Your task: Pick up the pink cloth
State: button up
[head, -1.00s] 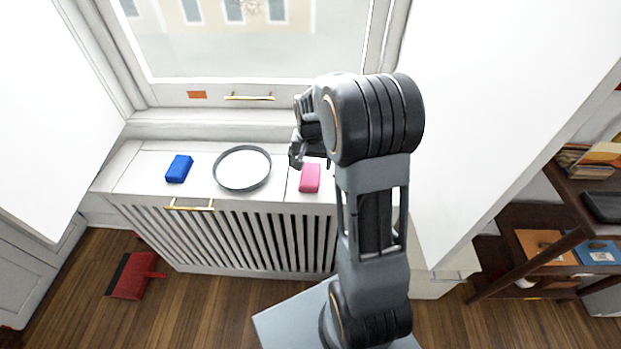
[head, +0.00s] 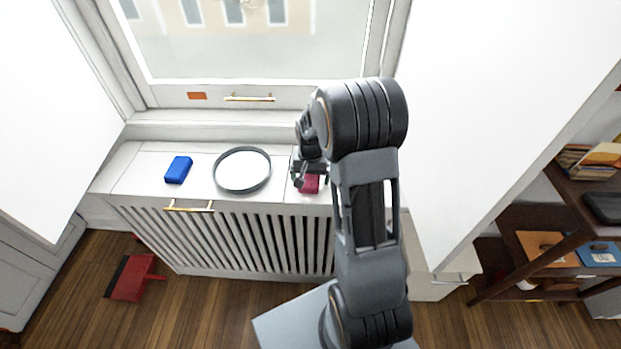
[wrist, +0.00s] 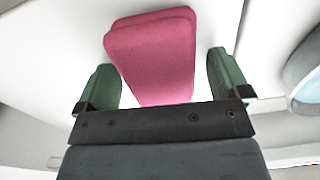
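The pink cloth (head: 310,185) is a small folded block on the white sill, right of the round tray. My gripper (head: 309,179) is right over it in the head view and hides part of it. In the wrist view the pink cloth (wrist: 158,55) lies between the two green fingers of my gripper (wrist: 168,78). The fingers are open, with a gap on each side of the cloth. I cannot tell how far the fingertips are above the sill.
A round tray (head: 220,184) with a dark rim and a blue folded cloth (head: 178,170) lie to the left on the sill (head: 135,168). The window (head: 245,45) stands behind. A dark wooden shelf (head: 520,250) is at the right. A red dustpan (head: 132,277) lies on the floor.

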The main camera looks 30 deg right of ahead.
jog(key=c, duration=0.9)
jog(key=shift+o, duration=0.2)
jog(key=shift+r, duration=0.55)
notch_tip(320, 180, up, 2)
jog(key=shift+r, duration=0.2)
jog(key=a+r, duration=0.2)
jog(key=s+a+r+p, duration=0.1)
jog(key=a+r, duration=0.1)
jog(key=shift+a+r, duration=0.1)
jog(key=shift+r, duration=0.3)
jog(key=a+r, duration=0.1)
jog(key=a, duration=0.2)
jog(key=s+a+r, duration=0.1)
jog(key=a+r, duration=0.1)
jog(key=a, duration=0.1)
jog(key=s+a+r, duration=0.1)
jog(key=a, duration=0.2)
jog(key=shift+s+a+r, duration=0.15)
jog(key=shift+a+r, duration=0.05)
jog(key=shift+r, duration=0.15)
